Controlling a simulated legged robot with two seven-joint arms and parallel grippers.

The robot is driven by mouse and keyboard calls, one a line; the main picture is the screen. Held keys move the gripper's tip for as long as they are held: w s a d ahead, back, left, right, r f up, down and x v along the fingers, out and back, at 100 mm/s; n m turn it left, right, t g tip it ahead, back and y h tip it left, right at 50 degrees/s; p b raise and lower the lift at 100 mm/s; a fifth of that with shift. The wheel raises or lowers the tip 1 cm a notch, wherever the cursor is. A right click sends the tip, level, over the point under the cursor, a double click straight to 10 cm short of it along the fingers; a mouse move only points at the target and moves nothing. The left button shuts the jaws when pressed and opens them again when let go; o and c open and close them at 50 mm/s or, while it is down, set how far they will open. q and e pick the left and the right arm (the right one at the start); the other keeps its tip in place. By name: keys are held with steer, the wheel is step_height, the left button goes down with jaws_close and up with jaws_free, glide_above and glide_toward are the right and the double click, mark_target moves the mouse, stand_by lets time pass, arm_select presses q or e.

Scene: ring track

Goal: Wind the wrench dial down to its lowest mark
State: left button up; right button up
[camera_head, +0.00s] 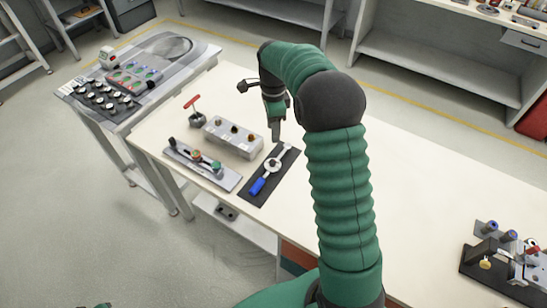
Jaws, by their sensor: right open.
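The wrench dial (271,164) lies on a black plate on the white table. It has a blue handle (258,186) at its lower left end, a round pale part in the middle and a light tip towards the upper right. Its marks are too small to read. My right gripper (276,132) is open and points down above and behind the dial's upper end, apart from it.
A grey box with knobs (234,136), a slider panel (203,165) and a red T-handle (195,111) stand left of the dial. A button panel (107,97) is on the left bench. Another device (505,262) sits at the right; the table between is largely clear.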

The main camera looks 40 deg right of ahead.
mark_target(273, 161)
step_height(273, 161, down, 15)
steer(key=shift+f, duration=0.15)
steer(key=shift+a, duration=0.2)
steer(key=shift+c, duration=0.5)
steer(key=shift+d, duration=0.1)
jaws_close()
